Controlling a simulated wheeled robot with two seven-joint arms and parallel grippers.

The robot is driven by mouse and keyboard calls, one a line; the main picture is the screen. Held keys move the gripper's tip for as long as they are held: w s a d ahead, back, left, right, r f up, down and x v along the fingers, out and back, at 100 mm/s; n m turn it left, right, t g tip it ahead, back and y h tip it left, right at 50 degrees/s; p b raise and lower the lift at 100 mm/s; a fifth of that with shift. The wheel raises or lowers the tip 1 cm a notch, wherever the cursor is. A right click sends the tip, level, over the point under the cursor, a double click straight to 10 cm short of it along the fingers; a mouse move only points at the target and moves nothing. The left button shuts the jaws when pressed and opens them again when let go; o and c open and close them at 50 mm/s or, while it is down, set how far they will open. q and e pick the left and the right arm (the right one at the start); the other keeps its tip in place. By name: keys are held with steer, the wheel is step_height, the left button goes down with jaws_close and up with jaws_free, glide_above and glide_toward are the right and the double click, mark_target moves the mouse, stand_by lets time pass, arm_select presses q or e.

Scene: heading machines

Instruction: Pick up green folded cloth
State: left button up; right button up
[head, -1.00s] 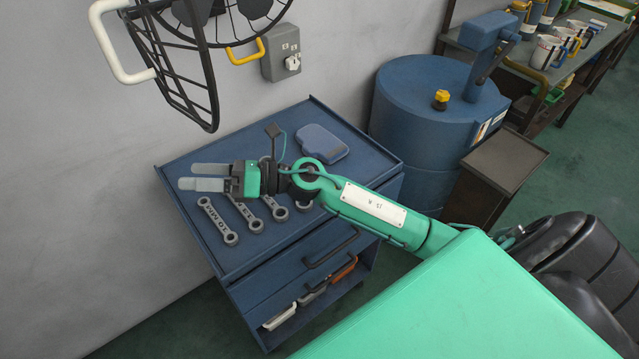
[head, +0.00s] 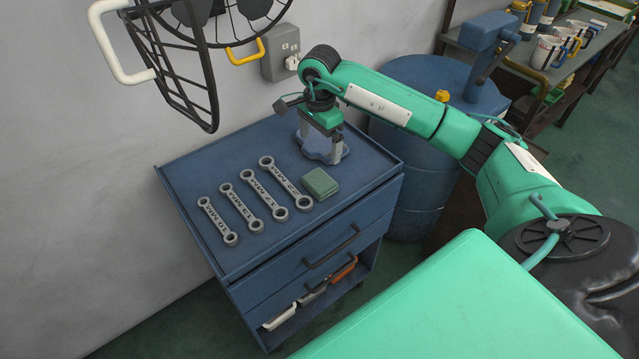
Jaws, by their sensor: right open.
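The green folded cloth (head: 320,184) is a small square stack lying flat on the top of the blue tool cabinet, near its front right edge. My right gripper (head: 322,150) points down over the back right of the cabinet top, behind the cloth and apart from it. Its fingers are open, over or beside a flat blue item (head: 318,143); contact with that item cannot be told. The gripper and wrist partly hide the blue item. My left gripper is not in view.
Several grey wrenches (head: 242,207) lie in a row left of the cloth on the cabinet (head: 200,160). A black fan cage (head: 175,60) hangs above on the left. A blue drum (head: 415,215) stands right of the cabinet. The cabinet's front left top is clear.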

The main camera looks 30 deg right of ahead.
steer(key=p, duration=0.2)
glide_above(319, 181)
step_height(319, 181, down, 8)
steer(key=shift+s+f, duration=0.1)
steer(key=shift+f, duration=0.1)
steer(key=shift+f+p, duration=0.25)
steer(key=shift+p, duration=0.1)
step_height(319, 181, down, 4)
steer(key=shift+d+f+p, duration=0.1)
steer(key=shift+p, duration=1)
steer(key=shift+f, duration=0.25)
steer(key=c, duration=0.9)
